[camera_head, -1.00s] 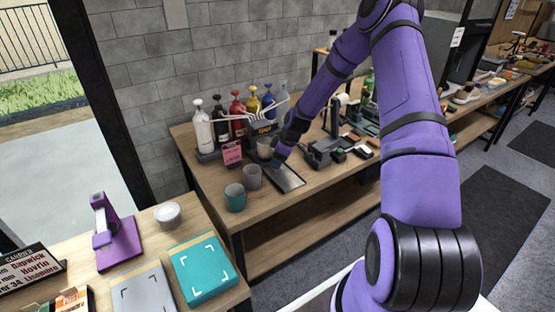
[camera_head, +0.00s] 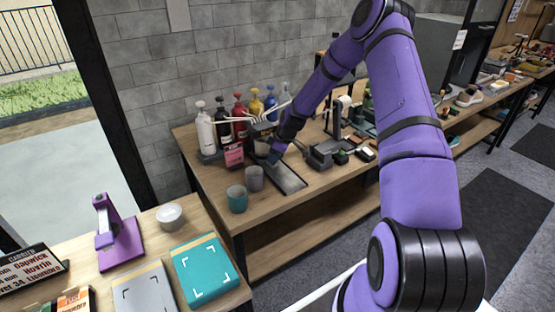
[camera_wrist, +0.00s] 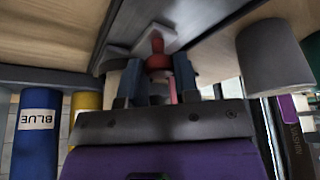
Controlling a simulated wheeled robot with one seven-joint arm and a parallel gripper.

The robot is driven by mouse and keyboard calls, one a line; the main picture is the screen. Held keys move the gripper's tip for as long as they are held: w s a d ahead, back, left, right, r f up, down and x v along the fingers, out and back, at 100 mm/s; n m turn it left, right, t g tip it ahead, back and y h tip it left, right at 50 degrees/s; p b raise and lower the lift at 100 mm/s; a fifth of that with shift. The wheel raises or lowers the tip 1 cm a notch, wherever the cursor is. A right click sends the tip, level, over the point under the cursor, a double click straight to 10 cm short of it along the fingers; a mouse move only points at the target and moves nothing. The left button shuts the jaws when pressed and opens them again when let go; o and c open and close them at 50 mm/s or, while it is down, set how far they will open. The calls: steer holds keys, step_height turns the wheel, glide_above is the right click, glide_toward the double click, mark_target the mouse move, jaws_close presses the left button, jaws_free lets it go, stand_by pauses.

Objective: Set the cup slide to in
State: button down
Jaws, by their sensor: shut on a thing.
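In the wrist view my gripper (camera_wrist: 160,78) has its two fingers on either side of a red knob (camera_wrist: 157,50), shut on it. The knob stands on a pale grey plate (camera_wrist: 178,36), which appears to be the cup slide. In the head view my gripper (camera_head: 274,157) is low at the dispenser station, in front of the pump bottles. A pale cup (camera_head: 262,148) shows just left of it, partly hidden. The knob is hidden there by my gripper, and the slide's exact position cannot be told.
A grey cup (camera_head: 254,179) and a teal cup (camera_head: 237,199) stand at the left end of the workbench. A flat dark-framed tray (camera_head: 291,183) lies in front of my gripper.

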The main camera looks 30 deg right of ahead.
steer(key=shift+w+r, duration=0.1)
steer(key=shift+w, duration=0.15)
steer(key=c, duration=0.9)
jaws_free()
steer(key=v, duration=1)
steer(key=shift+s+d+r, duration=0.1)
steer(key=shift+d+r, duration=0.05)
steer(key=shift+r, duration=0.1)
steer(key=shift+r, duration=0.1)
steer(key=s+a+r+m+h, duration=0.1)
steer(key=s+a+r, duration=0.35)
steer(key=r, duration=0.35)
steer(key=s+a+r+m+h, duration=0.1)
steer(key=s+a+r+m, duration=0.15)
steer(key=s+r, duration=0.45)
steer(key=s+a+r+h, duration=0.2)
steer(key=s+a+r, duration=0.2)
steer(key=r, duration=0.5)
steer(key=s+a+r+m, duration=0.1)
steer(key=s+r+m, duration=0.1)
steer(key=s, duration=0.6)
steer(key=s+a+r+m+t, duration=0.1)
steer(key=s+a+r+m, duration=0.1)
steer(key=s, duration=0.6)
steer(key=s+a+r+m+t, duration=0.1)
steer(key=s+r+m, duration=0.1)
steer(key=s, duration=0.6)
steer(key=shift+s+a+r+y, duration=0.4)
steer(key=shift+r, duration=0.3)
